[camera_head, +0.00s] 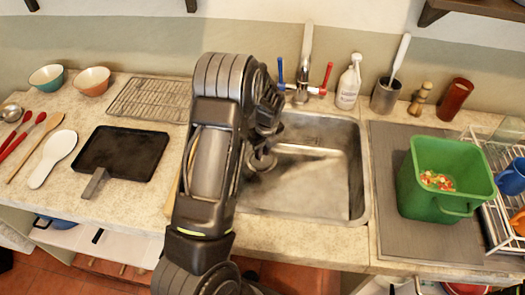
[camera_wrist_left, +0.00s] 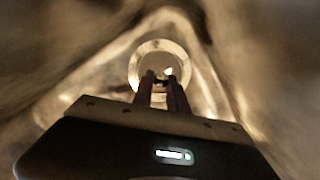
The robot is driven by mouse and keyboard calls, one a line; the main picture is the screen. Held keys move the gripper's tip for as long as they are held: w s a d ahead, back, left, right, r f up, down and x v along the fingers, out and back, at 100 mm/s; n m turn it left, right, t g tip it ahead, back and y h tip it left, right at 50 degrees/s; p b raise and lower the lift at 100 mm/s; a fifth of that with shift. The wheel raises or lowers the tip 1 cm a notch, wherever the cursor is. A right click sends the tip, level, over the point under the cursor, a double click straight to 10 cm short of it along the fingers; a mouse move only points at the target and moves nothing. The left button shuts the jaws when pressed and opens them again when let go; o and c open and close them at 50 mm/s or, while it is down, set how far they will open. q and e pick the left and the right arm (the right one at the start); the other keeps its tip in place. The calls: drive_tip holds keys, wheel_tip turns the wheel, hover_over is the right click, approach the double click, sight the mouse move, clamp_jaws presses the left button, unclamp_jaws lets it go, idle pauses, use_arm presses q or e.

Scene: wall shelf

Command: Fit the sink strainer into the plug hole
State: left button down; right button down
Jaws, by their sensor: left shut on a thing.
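The sink (camera_head: 300,206) is a steel basin in the middle of the counter in the head view. My left arm reaches into its left part, and my left gripper (camera_head: 262,160) is low in the basin, partly hidden by the arm. In the left wrist view its fingers (camera_wrist_left: 161,92) are close together, shut on the sink strainer at the centre of a pale round ring (camera_wrist_left: 143,56). I cannot tell whether this ring is the strainer's rim or the plug hole's, nor whether the strainer is seated. The plug hole is not clear in the head view. My right gripper is not in view.
A tap (camera_head: 305,65) with blue and red handles stands behind the sink, with a soap bottle (camera_head: 348,87) beside it. A green tub (camera_head: 443,190) stands to the right. A dark tray (camera_head: 122,152) and a wire rack (camera_head: 150,98) lie to the left. The basin's right side is empty.

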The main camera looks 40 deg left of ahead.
sight(264, 163)
use_arm(q)
drive_tip(key=shift+f, duration=0.2)
drive_tip(key=c, duration=1.2)
unclamp_jaws()
drive_tip(key=shift+c, duration=0.2)
wheel_tip(264, 163, up, 8)
drive_tip(key=d+b, duration=0.1)
drive_tip(key=shift+s, duration=0.15)
drive_tip(key=shift+d+f, duration=0.1)
drive_tip(key=shift+f, duration=0.1)
